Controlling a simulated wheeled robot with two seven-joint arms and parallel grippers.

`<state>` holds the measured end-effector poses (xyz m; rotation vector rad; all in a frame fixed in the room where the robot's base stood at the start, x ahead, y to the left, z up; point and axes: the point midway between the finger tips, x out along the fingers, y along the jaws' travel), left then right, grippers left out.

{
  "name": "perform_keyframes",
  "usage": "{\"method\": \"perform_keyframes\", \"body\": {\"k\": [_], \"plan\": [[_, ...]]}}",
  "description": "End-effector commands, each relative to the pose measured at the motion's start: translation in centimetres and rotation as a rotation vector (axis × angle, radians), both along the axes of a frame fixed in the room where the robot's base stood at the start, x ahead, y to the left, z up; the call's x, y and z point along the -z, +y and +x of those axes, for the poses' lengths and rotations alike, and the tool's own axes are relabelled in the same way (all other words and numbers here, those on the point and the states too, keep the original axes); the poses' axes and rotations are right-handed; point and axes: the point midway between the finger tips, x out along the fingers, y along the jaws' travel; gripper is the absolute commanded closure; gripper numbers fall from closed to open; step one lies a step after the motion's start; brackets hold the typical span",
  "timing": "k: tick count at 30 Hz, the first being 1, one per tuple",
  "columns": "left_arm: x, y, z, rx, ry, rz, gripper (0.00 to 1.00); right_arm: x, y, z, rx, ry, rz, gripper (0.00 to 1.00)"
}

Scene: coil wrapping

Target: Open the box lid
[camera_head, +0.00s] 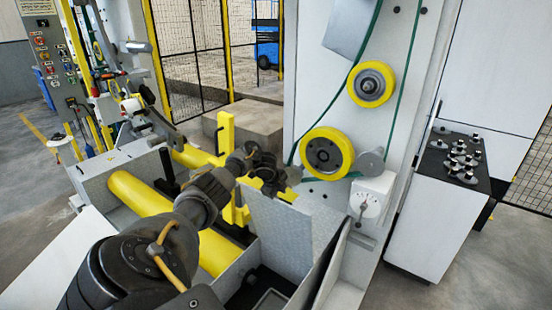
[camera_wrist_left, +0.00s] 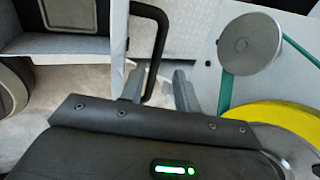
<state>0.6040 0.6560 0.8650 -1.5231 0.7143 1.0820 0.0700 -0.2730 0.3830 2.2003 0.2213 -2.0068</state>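The box lid is a grey speckled metal panel (camera_head: 283,238), standing steeply tilted beside an open compartment of the box (camera_head: 234,277) in the head view. Speckled grey metal also shows behind a black bar handle (camera_wrist_left: 162,35) in the left wrist view. My left gripper (camera_head: 272,178) is at the panel's upper edge. In the wrist view, the fingers of my left gripper (camera_wrist_left: 159,88) are apart, and the lower end of the handle lies between them with gaps visible. Contact cannot be told. My right gripper is in neither view.
A white machine column (camera_head: 415,70) with a yellow roller (camera_head: 327,155) and green belt stands just right of the left gripper.

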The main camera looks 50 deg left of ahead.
Motion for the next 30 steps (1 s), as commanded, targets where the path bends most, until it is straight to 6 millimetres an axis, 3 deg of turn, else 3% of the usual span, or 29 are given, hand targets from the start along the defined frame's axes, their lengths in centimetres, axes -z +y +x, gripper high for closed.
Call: {"method": "perform_keyframes", "body": {"k": [6,13,30], "plan": [[-4.2,-0.4,-1.7,0.003,-0.003,0.006,0.68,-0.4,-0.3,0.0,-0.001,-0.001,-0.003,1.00],[-7.2,-0.8,-3.1,0.001,-0.001,0.003,0.68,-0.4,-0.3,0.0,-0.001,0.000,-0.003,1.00],[-8.0,-0.9,-3.6,0.000,0.000,0.001,0.68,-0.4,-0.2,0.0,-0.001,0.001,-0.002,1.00]]}}
